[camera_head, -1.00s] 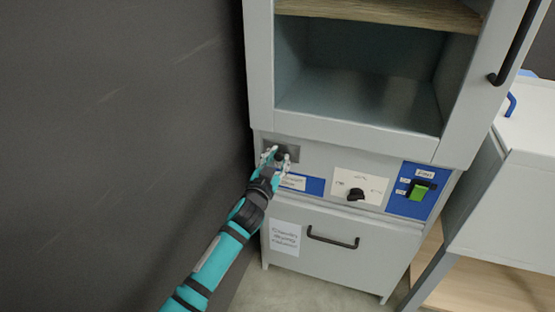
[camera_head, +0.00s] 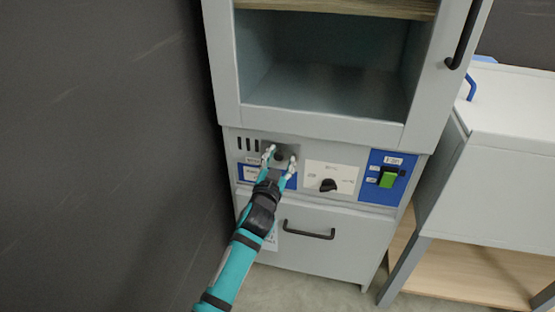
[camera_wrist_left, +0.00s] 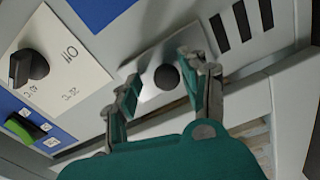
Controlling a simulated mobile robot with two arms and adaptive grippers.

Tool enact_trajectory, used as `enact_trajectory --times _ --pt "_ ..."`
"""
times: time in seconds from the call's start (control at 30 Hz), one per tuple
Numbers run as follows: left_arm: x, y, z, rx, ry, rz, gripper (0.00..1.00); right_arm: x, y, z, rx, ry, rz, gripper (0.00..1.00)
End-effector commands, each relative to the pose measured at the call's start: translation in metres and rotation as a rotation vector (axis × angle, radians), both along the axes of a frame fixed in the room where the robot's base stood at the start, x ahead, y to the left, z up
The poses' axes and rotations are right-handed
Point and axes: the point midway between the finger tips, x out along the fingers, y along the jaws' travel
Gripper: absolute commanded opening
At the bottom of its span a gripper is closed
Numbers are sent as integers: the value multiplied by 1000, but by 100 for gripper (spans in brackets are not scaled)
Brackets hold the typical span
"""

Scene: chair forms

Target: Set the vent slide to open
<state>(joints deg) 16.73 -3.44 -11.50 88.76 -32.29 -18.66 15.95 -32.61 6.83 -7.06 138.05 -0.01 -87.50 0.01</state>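The vent slide is a grey metal plate (camera_head: 284,145) with a dark round knob (camera_head: 280,155), on the cabinet's control panel below the open compartment. Several dark vent slots (camera_head: 248,144) show uncovered to the left of the plate. In the left wrist view the plate (camera_wrist_left: 148,70) and knob (camera_wrist_left: 167,76) face the camera, with the slots (camera_wrist_left: 243,20) at upper right. My left gripper (camera_head: 280,160) is at the plate, its fingers apart on either side of the knob. In the wrist view (camera_wrist_left: 163,82) gaps show between knob and fingers. My right gripper is not in view.
A black rotary knob (camera_head: 328,185) on a white plate and a green switch (camera_head: 388,179) on a blue panel sit to the right. A drawer handle (camera_head: 309,234) is below. A dark wall (camera_head: 100,150) stands close on the left. A white cabinet (camera_head: 490,180) stands on the right.

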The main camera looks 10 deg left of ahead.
Motion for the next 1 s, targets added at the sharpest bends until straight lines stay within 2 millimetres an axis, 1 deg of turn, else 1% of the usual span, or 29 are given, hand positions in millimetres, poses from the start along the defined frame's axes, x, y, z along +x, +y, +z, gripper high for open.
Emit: enact_trajectory --times 0.27,0.37,0.47,0.8,0.9,1.0 --pt "0 2 1 0 -2 3 49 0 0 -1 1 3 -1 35" --pt "-6 2 0 0 -2 3 49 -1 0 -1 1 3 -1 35" --pt "-19 2 -1 -2 1 2 49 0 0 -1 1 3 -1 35" --pt "-90 4 -1 -2 2 1 49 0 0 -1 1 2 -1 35" --pt "-105 4 -1 -1 1 1 49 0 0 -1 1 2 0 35" --pt "-115 4 0 -1 1 1 49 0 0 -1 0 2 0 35"
